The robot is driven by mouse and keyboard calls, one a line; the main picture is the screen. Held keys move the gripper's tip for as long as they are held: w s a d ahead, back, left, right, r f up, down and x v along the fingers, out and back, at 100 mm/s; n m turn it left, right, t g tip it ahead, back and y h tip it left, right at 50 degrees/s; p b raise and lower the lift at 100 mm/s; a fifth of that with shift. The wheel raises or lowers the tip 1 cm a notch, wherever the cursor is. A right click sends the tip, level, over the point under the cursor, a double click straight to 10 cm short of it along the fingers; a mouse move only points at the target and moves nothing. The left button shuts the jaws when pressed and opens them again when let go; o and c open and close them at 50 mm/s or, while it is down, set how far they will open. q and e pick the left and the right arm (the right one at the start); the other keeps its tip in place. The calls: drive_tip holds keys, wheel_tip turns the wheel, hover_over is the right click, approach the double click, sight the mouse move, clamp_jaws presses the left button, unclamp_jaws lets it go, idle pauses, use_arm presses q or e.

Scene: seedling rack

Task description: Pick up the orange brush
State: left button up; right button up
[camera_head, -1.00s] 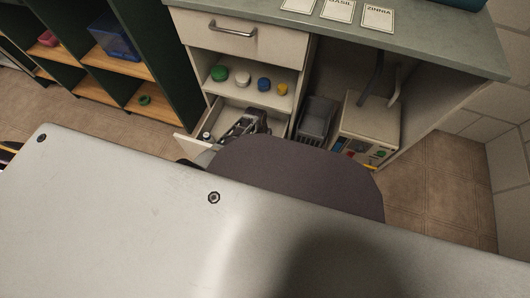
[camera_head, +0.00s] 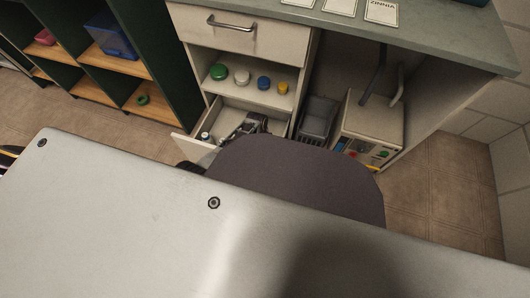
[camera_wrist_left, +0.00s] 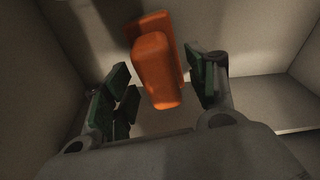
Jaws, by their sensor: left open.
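The orange brush (camera_wrist_left: 157,70) shows in the left wrist view as a blocky orange shape inside the drawer. Its near end lies between the fingers of my left gripper (camera_wrist_left: 158,88), with a gap visible on both sides. The left gripper is open and holds nothing. In the head view my left gripper (camera_head: 243,129) is down inside the open lower drawer (camera_head: 188,147), partly hidden by a dark rounded part of my body. The brush cannot be made out in the head view. My right gripper is not in view.
Drawer walls (camera_wrist_left: 290,55) stand close on both sides of the gripper. Above the drawer is a shelf with several coloured lids, such as a green lid (camera_head: 219,72). A grey basket (camera_head: 317,119) and a beige box device (camera_head: 368,125) stand to the right.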

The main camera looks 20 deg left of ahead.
use_arm(q)
drive_tip(key=c, duration=1.2)
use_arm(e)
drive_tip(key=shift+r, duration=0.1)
use_arm(q)
drive_tip(key=shift+r, duration=0.25)
drive_tip(key=shift+r+p, duration=0.9)
drive_tip(key=shift+r, duration=0.2)
wheel_tip(320, 180, up, 7)
drive_tip(key=p, duration=0.4)
wheel_tip(320, 180, up, 8)
drive_tip(key=p, duration=0.4)
drive_tip(key=shift+r, duration=0.2)
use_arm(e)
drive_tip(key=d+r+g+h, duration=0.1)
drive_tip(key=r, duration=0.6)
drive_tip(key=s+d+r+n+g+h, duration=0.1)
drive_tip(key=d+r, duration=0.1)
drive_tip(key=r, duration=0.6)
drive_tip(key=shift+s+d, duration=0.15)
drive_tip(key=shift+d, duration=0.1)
